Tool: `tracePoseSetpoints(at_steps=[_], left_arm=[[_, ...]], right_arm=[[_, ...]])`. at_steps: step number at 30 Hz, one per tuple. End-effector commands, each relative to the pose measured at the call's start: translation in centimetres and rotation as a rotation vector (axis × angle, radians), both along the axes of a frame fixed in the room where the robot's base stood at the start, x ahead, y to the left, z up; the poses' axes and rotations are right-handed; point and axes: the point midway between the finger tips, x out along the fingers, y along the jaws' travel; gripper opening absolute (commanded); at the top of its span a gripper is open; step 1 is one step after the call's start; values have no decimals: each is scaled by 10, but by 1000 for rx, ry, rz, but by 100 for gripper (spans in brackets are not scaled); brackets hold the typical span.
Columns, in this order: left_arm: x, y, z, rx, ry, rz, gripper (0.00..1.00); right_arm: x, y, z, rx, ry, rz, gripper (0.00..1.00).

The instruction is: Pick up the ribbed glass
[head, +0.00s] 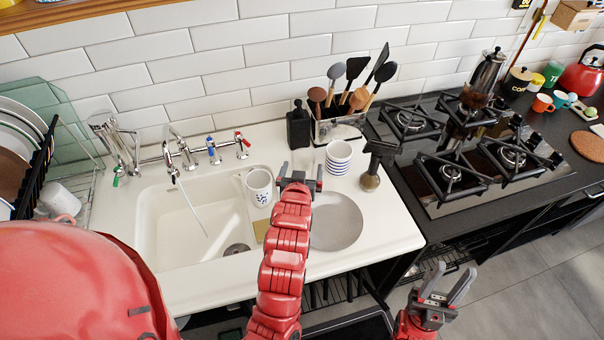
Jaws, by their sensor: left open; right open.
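My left gripper (301,171) is open, its fingers spread above the counter beside the sink. A clear, glass-like shape (303,157) shows just beyond and between its fingertips. It may be the ribbed glass, but it is small and partly hidden, so I cannot make out ribs or tell whether the fingers are around it or short of it. My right gripper (453,272) is open and empty, low at the right in front of the counter.
A white mug (259,187) stands at the sink (166,228), left of my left gripper. A striped cup (338,157) stands close on the right, with a grey plate (338,222) nearer. A dark bottle (299,127) and a utensil holder (341,127) stand behind. The gas hob (447,205) is right.

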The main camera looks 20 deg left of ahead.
Motion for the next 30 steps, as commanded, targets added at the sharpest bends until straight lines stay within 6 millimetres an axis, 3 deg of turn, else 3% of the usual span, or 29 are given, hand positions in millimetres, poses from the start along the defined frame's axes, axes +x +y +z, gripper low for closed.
tracePoseSetpoints(at_steps=[8, 18, 26, 27, 30], left_arm=[[15, 5, -6, 0, 1, 2, 100], [47, 13, -26, -1, 3, 0, 100], [50, 13, -28, -1, 1, -1, 100], [50, 13, -28, -1, 1, -1, 98], [50, 13, -28, -1, 1, -1, 80]], right_arm=[[0, 0, 9, 0, 1, 0, 43], [0, 0, 20, 0, 1, 0, 43], [0, 0, 20, 0, 1, 0, 43], [0, 0, 20, 0, 1, 0, 43], [0, 0, 20, 0, 1, 0, 43]])
